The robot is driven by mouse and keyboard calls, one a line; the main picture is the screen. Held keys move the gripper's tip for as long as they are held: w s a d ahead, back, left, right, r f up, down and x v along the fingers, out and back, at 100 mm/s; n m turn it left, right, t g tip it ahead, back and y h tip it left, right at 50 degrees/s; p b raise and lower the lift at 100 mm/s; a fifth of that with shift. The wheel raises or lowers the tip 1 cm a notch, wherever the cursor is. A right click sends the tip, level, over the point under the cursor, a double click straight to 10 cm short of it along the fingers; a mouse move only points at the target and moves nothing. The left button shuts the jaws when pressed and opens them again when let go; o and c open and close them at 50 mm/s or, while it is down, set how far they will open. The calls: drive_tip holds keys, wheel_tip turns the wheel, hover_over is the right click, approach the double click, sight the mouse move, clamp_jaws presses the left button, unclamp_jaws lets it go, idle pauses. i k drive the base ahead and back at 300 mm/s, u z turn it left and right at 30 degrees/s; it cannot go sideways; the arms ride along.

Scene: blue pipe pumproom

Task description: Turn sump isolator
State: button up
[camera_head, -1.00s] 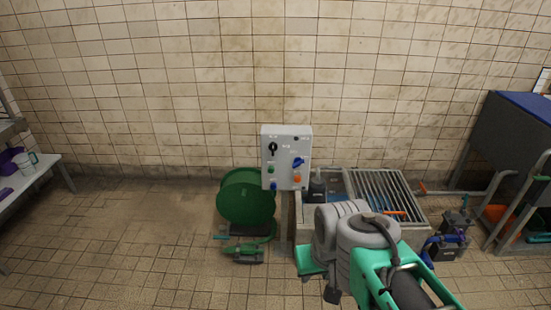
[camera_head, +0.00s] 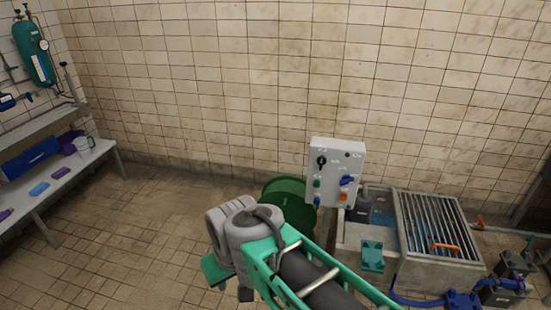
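A grey control box (camera_head: 331,184) stands on a post against the tiled wall, right of the middle. Its face carries a black rotary knob (camera_head: 321,160), a blue rotary handle (camera_head: 347,180) set at a slant, a green button (camera_head: 317,183), an orange button (camera_head: 343,196) and a blue part at its lower edge. The labels are too small to read, so I cannot tell which one is the sump isolator. My grey and teal arm reaches in from the bottom, in front and left of the box, apart from it in the picture. My gripper fingers cannot be made out.
A concrete sump (camera_head: 440,274) with a metal grating (camera_head: 432,220) and an orange handle (camera_head: 445,246) stands right of the box. A green reel (camera_head: 290,200) sits left of it, partly behind my arm. A bench (camera_head: 60,181) stands at left. The floor between is clear.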

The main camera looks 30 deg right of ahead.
sight(321, 160)
drive_tip(key=u, duration=0.3)
drive_tip(key=i, duration=0.85)
drive_tip(key=z, duration=0.75)
drive_tip(key=i, duration=0.55)
drive_tip(key=z, duration=0.55)
